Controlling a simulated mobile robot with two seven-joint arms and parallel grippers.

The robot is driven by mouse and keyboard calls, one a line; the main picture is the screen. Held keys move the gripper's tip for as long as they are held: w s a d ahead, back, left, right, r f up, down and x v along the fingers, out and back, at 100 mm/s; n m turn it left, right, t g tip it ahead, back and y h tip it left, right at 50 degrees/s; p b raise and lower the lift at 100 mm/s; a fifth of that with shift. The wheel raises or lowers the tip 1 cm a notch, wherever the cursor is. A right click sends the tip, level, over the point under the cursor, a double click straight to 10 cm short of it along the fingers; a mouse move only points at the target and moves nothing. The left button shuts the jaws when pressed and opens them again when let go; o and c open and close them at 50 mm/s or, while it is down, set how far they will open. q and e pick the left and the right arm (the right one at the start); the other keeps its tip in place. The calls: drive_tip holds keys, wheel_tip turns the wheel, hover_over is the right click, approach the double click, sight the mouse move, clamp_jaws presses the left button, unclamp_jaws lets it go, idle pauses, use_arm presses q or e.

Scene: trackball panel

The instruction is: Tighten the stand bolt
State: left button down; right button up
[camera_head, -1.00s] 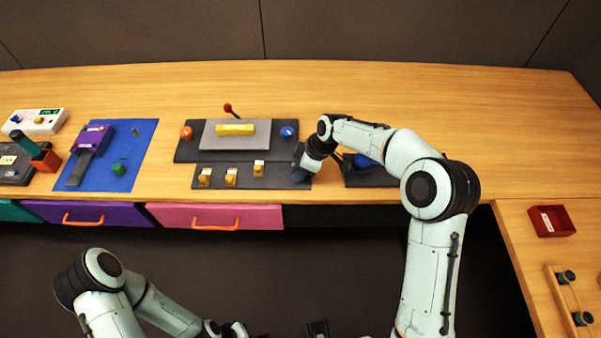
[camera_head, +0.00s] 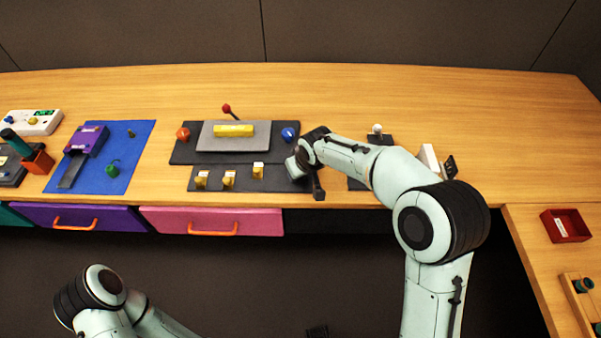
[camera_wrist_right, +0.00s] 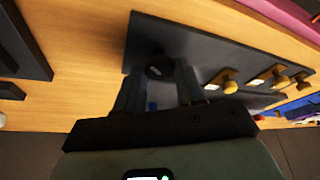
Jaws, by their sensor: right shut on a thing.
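My right gripper (camera_wrist_right: 160,85) reaches down to the right end of the dark grey plate (camera_wrist_right: 205,45) with the yellow pegs. In the right wrist view its fingers are closed around a dark round knob (camera_wrist_right: 158,65) with a small pale mark; I cannot tell for certain whether this is the stand bolt. A small blue part (camera_wrist_right: 152,105) shows between the fingers. In the head view my right wrist covers this end of the plate (camera_head: 240,186). My left arm is at the lower left, and its gripper is out of frame.
Several yellow pegs (camera_head: 229,180) stand left of the knob. Behind is a panel with a yellow bar (camera_head: 233,130), an orange knob (camera_head: 184,134) and a blue knob (camera_head: 289,134). A dark base with a white knob (camera_head: 377,129) is partly behind my right arm. A red tray (camera_head: 565,227) is right.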

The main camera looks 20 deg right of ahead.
drive_tip(key=shift+m+h, duration=0.3)
drive_tip(key=shift+m, duration=0.4)
drive_tip(key=o, duration=1)
drive_tip(key=shift+o, duration=0.2)
drive_tip(key=v, duration=1.3)
drive_tip(key=shift+s+r+p, duration=0.15)
drive_tip(key=shift+r+p, duration=0.05)
drive_tip(key=shift+p, duration=0.1)
